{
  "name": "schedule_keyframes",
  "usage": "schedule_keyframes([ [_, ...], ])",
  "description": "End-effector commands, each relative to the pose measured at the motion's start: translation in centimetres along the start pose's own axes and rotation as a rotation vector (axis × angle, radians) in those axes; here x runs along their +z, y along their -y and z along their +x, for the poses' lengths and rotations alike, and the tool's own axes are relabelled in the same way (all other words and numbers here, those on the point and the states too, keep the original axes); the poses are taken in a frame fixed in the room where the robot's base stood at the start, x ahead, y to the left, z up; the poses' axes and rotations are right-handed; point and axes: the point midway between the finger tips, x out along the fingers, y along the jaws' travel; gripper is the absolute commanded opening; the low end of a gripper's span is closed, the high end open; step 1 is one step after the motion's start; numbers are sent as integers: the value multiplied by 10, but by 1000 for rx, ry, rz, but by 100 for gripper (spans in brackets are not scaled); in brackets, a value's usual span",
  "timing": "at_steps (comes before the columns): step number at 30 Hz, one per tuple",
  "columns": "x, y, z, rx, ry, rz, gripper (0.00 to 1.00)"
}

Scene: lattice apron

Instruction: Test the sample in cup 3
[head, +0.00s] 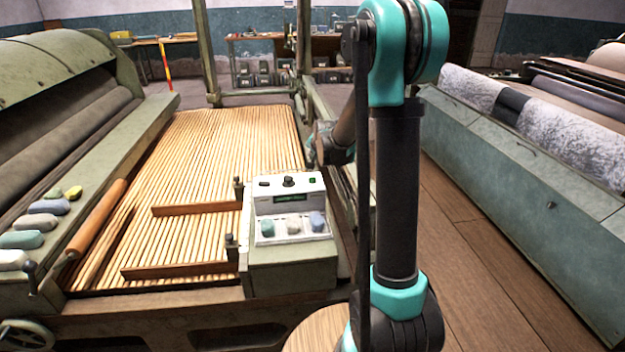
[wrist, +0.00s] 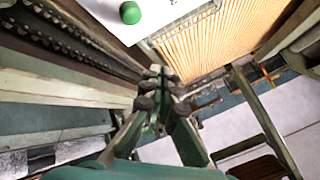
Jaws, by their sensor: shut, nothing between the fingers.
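A white tester panel (head: 262,207) sits on a grey-green housing beside the slatted bed. It has a dark screen with green digits (head: 290,197), a black knob (head: 289,181) and a green button (head: 312,181). Below the screen, a row holds three samples: pale green (head: 267,228), white (head: 293,224) and blue-grey (head: 317,222). Cup numbers are too small to read. In the wrist view my gripper (wrist: 160,88) is shut and empty. A white panel edge (wrist: 165,18) with a round green button (wrist: 130,12) lies beyond its fingertips, apart from them.
The slatted bed (head: 215,150) carries two brown wooden bars (head: 195,209). Several coloured fibre tufts (head: 42,221) and a wooden roller (head: 97,217) lie on the left machine. A machine with white fleece (head: 560,130) stands right. Wooden floor (head: 470,250) is clear between.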

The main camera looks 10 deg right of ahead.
Motion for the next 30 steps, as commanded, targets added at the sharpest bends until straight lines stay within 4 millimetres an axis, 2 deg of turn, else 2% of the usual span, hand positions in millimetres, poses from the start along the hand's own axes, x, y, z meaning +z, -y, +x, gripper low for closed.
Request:
schedule_keyframes([
  [13,27,-27,38,0,0,0,0],
  [30,32,-33,44,0,0,0,0],
])
